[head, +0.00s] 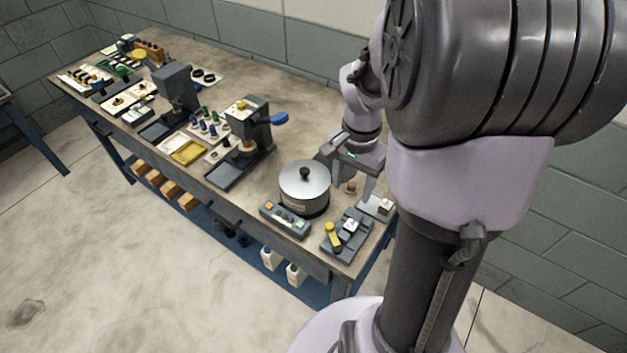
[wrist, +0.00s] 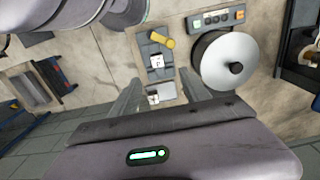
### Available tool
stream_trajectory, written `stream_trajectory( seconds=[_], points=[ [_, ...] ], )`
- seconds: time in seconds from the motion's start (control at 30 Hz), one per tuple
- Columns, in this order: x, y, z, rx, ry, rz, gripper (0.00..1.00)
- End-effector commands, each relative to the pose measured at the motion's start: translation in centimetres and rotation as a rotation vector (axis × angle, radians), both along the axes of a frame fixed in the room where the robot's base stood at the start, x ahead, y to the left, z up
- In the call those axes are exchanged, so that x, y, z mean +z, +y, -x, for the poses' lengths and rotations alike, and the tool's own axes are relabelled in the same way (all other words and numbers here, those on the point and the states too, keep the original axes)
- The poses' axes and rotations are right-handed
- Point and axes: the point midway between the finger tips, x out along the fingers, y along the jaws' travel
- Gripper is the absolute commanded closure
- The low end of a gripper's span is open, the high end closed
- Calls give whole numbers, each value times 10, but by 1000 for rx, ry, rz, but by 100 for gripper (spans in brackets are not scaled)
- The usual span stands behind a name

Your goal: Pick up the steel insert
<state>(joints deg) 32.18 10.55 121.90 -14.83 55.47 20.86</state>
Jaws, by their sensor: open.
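My gripper (head: 351,188) is open and points down over the right end of the workbench, just behind and right of the lidded pot. Its two fingers (wrist: 161,86) are spread in the wrist view, with nothing held between them. A small pale metal block (head: 384,204) with a dark mark sits on a light plate (head: 370,207); this block (wrist: 153,97) shows between the fingers in the wrist view. A similar block (head: 350,224) sits in a dark fixture with a yellow handle (head: 333,235). I cannot tell for certain which block is the steel insert.
The round steel pot (head: 304,187) with a black knob stands close to my gripper. A grey control box (head: 285,219) lies in front of it. A press with a blue handle (head: 250,125) and several trays fill the bench (head: 285,85) farther left.

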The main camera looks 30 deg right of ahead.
Motion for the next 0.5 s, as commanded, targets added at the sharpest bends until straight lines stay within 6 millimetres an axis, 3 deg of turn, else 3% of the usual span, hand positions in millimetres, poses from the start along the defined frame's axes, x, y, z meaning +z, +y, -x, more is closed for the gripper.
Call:
stream_trajectory(
  seconds=[0.3, 0.5],
  points=[
    [-94, 1, 1, 2, 4, -4, 45],
    [-120, 0, 0, 2, 1, -2, 45]
  ],
)
